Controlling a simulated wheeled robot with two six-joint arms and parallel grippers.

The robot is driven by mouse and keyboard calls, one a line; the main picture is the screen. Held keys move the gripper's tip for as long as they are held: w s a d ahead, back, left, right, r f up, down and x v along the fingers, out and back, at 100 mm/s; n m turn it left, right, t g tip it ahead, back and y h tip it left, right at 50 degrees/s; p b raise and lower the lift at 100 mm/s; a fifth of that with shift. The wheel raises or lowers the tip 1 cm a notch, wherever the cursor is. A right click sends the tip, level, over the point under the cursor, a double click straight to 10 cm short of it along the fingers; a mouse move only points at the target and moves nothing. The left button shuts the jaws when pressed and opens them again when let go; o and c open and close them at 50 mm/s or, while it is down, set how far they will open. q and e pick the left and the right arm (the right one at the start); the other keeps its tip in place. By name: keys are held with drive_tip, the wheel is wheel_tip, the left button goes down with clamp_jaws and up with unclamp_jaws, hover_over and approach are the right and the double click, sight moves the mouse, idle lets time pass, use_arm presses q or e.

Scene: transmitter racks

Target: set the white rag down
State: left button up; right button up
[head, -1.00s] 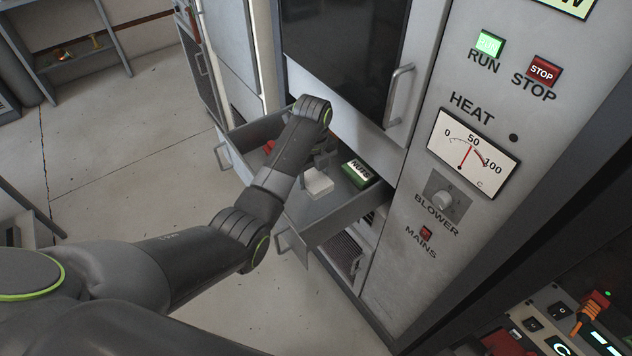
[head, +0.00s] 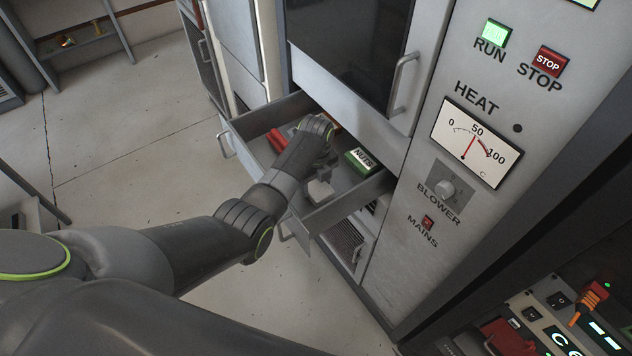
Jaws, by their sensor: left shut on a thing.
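My left gripper (head: 322,174) is over the open drawer (head: 346,206) of the grey cabinet, with its arm coming in from the left. It is shut on the white rag (head: 320,192), a small pale piece low in the drawer behind its front wall. My arm and the wall partly hide the rag, and I cannot tell whether it touches the drawer floor. My right gripper is not in view.
A green box marked NUTS (head: 363,160) lies in the drawer right of the gripper. A red object (head: 277,140) lies on the left. The cabinet door with its handle (head: 405,88) stands above. A control panel with a HEAT meter (head: 475,143) is at right.

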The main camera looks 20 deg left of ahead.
sight(316, 185)
use_arm(q)
drive_tip(key=o, duration=0.9)
wheel_tip(316, 185, up, 12)
drive_tip(key=shift+r, duration=0.1)
idle(0.4)
